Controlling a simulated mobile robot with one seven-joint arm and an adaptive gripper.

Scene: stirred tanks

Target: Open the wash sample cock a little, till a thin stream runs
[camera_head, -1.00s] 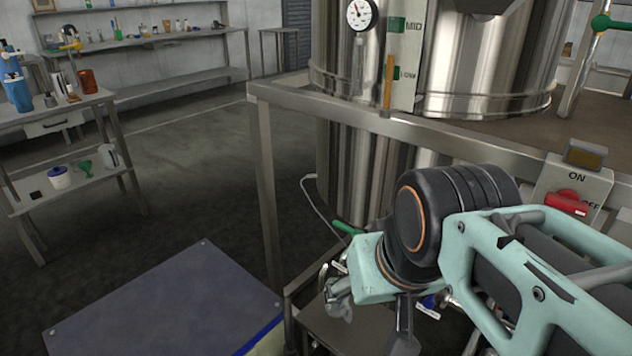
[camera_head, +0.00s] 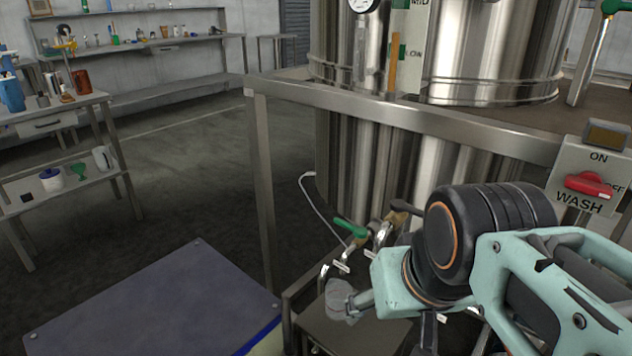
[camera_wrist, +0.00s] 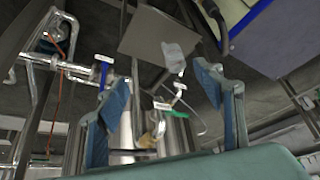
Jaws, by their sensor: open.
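Small metal cocks with pale tags (camera_head: 342,266) stand low at the tank's foot in the head view, partly behind my arm. I cannot read the tags, so I cannot tell which is the wash sample cock. Tagged fittings (camera_wrist: 163,105) also show between my fingers in the wrist view, some way beyond them. My gripper (camera_wrist: 160,78) is open and empty, its two blue-padded fingers wide apart. In the head view my wrist hides much of the pipework. I can make out no running stream.
A green-handled valve (camera_head: 350,228) sits by the tank. A clear vessel (camera_head: 340,299) is near a grey stand (camera_head: 350,335). A steel frame rail (camera_head: 420,118) crosses above. A WASH switch box (camera_head: 585,185) with a red handle is at right.

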